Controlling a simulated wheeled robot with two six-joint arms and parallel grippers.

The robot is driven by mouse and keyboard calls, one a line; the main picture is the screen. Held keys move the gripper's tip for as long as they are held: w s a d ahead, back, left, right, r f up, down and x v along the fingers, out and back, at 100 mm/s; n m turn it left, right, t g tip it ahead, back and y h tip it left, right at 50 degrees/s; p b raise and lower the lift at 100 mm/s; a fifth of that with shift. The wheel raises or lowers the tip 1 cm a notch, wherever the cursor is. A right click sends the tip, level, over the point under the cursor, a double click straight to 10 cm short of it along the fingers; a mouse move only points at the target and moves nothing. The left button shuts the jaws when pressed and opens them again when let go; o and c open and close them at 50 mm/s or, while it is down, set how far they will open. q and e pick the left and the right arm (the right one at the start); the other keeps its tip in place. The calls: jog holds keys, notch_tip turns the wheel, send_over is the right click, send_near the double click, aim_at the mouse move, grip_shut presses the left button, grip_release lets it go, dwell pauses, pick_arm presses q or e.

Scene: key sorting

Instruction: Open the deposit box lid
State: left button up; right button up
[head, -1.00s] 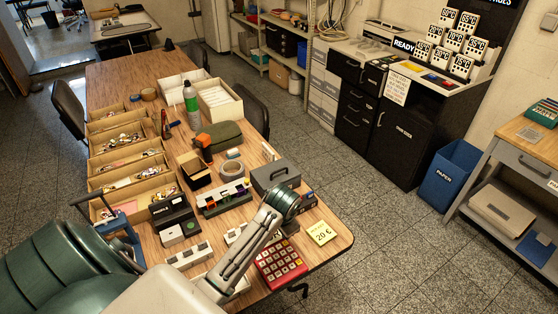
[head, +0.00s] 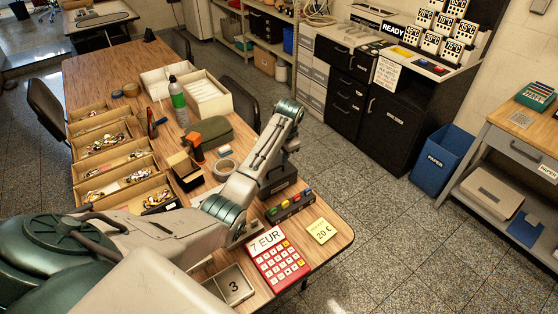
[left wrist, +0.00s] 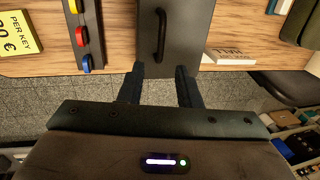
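The deposit box is a dark grey box with a black bar handle on its lid. In the left wrist view the closed lid (left wrist: 185,25) fills the top middle, and its handle (left wrist: 160,35) points toward my fingers. In the head view the box (head: 284,183) is mostly hidden behind my left arm. My left gripper (left wrist: 159,88) has its two dark fingers apart with nothing between them. It is just short of the box's near edge in the wrist view, its tips apart from the handle. My right gripper is in neither current view.
A rack with coloured buttons (head: 291,205) stands beside the box, close to a yellow price note (head: 321,231). A red calculator (head: 279,264) and a numbered grey tray (head: 235,284) are nearer. A tape roll (head: 225,169) and green pouch (head: 208,132) lie behind.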

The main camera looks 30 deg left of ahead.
pick_arm(q)
send_over(279, 174)
notch_tip(279, 174, down, 6)
jog(key=shift+w+r+p, duration=0.1)
jog(key=shift+p, duration=0.3)
grip_shut()
